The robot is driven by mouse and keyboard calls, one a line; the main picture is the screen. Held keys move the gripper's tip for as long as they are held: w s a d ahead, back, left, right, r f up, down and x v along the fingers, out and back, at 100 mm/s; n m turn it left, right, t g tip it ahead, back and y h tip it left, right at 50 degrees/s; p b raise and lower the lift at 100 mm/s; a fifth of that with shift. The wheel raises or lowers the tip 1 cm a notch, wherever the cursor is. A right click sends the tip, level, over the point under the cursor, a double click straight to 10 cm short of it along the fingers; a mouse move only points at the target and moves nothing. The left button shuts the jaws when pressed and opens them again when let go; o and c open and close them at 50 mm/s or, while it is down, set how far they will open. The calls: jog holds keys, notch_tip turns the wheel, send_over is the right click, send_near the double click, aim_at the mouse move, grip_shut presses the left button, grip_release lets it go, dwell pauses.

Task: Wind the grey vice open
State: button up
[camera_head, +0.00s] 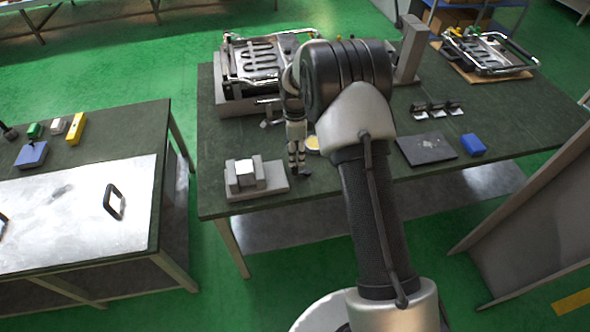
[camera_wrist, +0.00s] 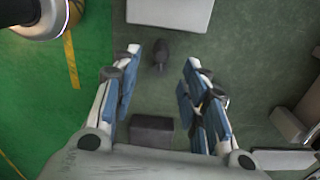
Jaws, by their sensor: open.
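The grey vice (camera_head: 274,184) sits near the left front corner of the green-topped table, with a pale block (camera_head: 244,168) at its jaws. My gripper (camera_head: 297,163) points down just right of the vice. In the wrist view its two blue-padded fingers (camera_wrist: 162,62) are spread apart, with nothing gripped. A light grey body, seemingly the vice (camera_wrist: 170,12), shows at the top edge of that view. A small dark knob (camera_wrist: 160,54), seemingly its handle, lies between the fingertips, apart from both. Contact depth cannot be told. My arm hides part of the table.
A dark plate (camera_head: 426,149) and a blue block (camera_head: 473,145) lie to the right. A second table (camera_head: 150,135) stands to the left across a gap. The table's front edge is close to the vice.

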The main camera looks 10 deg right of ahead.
aim_at(295, 168)
notch_tip(295, 168, down, 8)
jog(key=shift+f+b, duration=0.15)
jog(key=shift+b, duration=0.7)
grip_shut()
